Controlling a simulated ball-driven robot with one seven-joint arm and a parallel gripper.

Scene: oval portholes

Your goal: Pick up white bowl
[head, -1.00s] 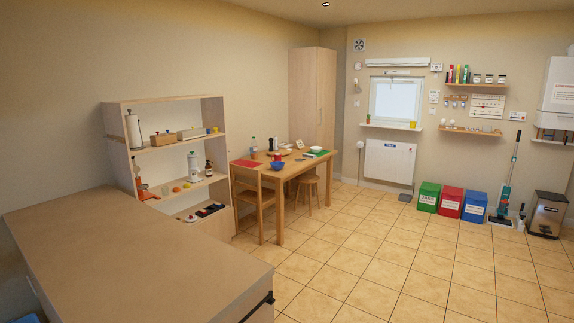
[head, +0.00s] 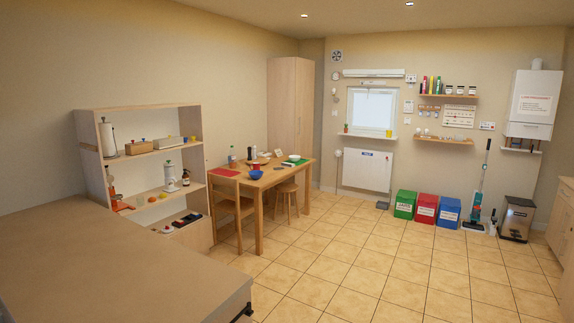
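A white bowl (head: 294,158) appears small on the far right end of the wooden table (head: 268,178), on or over a green mat (head: 301,163). A blue bowl (head: 256,174) stands nearer, at the table's front edge. My gripper is not in view. The table is well off across the room, so fine details of the white bowl are too small to tell.
A brown counter (head: 110,260) fills the near left, with an open shelf unit (head: 140,160) behind it. A chair (head: 230,208) and a stool (head: 286,196) stand at the table. Green, red and blue bins (head: 425,208) line the back wall. The tiled floor (head: 350,255) is clear.

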